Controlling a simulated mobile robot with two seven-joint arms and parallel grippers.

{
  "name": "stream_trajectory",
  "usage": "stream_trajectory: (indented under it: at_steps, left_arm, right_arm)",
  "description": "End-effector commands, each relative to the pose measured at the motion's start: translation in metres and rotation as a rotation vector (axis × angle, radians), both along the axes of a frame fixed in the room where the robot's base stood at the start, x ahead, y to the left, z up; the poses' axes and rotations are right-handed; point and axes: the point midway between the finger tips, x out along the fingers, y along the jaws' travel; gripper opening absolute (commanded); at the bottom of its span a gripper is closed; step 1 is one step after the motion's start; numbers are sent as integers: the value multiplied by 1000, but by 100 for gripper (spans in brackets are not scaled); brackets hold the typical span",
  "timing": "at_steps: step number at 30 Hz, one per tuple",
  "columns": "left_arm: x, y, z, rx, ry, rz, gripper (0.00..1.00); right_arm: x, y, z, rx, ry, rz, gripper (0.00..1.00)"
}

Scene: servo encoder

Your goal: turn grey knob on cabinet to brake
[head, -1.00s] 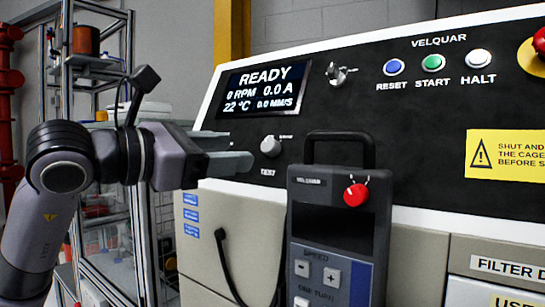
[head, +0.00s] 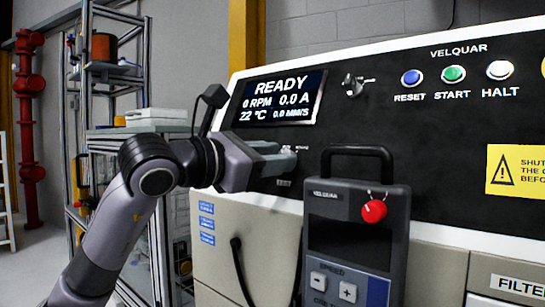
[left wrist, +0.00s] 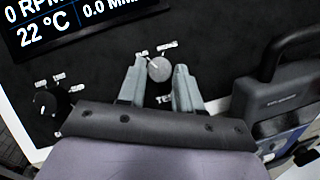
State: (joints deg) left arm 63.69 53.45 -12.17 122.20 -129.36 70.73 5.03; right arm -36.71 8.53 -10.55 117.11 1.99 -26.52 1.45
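The grey knob (left wrist: 159,68) is on the black cabinet panel (left wrist: 220,55), with small white labels above it and "TEST" below. The labels above are too small to read surely, and I cannot tell which one the knob points at. My left gripper (left wrist: 160,76) is open, with one finger on each side of the knob and small gaps showing. In the head view, my left gripper (head: 283,161) reaches the panel below the display and mostly hides the knob. My right gripper is in neither view.
A handheld pendant (head: 355,225) with a red knob (head: 374,211) hangs just right of my left gripper. A black knob (left wrist: 45,102) is left of the fingers in the wrist view. The display (head: 272,96) reads READY. A shelf rack (head: 110,80) stands at left.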

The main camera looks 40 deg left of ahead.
Motion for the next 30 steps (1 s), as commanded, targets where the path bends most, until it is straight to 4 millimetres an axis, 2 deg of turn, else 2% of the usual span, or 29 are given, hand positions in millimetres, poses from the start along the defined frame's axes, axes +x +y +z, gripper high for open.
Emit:
stream_trajectory:
  at_steps: [1, 3, 16, 23, 30]
  left_arm:
    - [0, 0, 0, 0, 0, 0, 16]
    - [0, 0, 0, 0, 0, 0, 0]
    - [0, 2, 1, 69, -3, -31, 0]
    - [1, 4, 3, 219, -14, -100, 0]
    - [2, 6, 7, 421, -29, -198, 0]
  right_arm:
    - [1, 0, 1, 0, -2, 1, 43]
    - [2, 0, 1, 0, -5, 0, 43]
    - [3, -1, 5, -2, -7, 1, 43]
    - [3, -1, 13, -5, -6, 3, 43]
    - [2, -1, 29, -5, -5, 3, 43]
